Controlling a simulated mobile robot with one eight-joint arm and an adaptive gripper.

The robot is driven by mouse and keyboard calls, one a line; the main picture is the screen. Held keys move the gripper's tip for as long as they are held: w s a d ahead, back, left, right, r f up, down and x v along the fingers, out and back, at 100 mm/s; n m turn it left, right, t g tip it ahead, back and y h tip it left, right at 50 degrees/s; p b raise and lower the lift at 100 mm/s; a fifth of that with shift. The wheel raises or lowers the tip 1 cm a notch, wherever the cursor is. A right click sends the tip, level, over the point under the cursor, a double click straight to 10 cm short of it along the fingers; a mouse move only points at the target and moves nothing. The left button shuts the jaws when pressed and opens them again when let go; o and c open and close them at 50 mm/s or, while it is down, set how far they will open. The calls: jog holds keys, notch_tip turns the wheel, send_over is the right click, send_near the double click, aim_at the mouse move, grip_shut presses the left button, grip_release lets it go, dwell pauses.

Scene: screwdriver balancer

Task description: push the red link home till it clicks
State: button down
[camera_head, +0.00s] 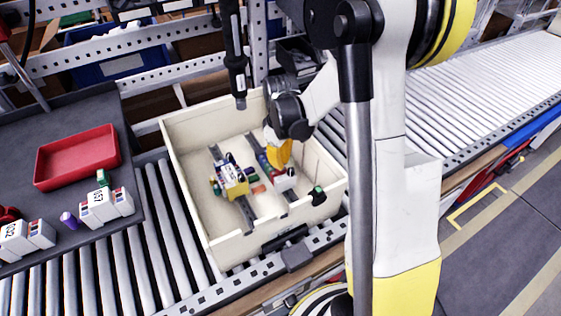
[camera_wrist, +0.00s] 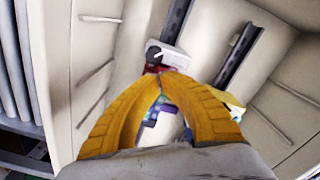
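The cream bin (camera_head: 191,228) holds parts on two dark rails. On the right rail sits a white block (camera_head: 284,181) with coloured parts along its side; the white block (camera_wrist: 170,56) also shows just beyond my fingertips in the wrist view. A small red part (camera_wrist: 153,68), perhaps the red link, shows at the block's near side, partly hidden by my fingers. My yellow gripper (camera_head: 279,155) reaches down over the right rail. In the wrist view my gripper (camera_wrist: 160,84) has its fingertips together. Whether they touch the red part I cannot tell.
A yellow-and-white part (camera_head: 233,181) sits on the left rail. A black screwdriver (camera_head: 236,66) hangs above the bin's back edge. A red tray (camera_head: 77,158) and white modules (camera_head: 105,204) are on the grey table at left. Rollers surround the bin.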

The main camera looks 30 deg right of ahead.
jog(key=shift+f+b, duration=0.85)
jog(key=shift+f, duration=0.2)
dwell(0.4)
jog(key=shift+r, duration=0.1)
jog(key=shift+r+p, duration=1.75)
jog(key=shift+r, duration=0.7)
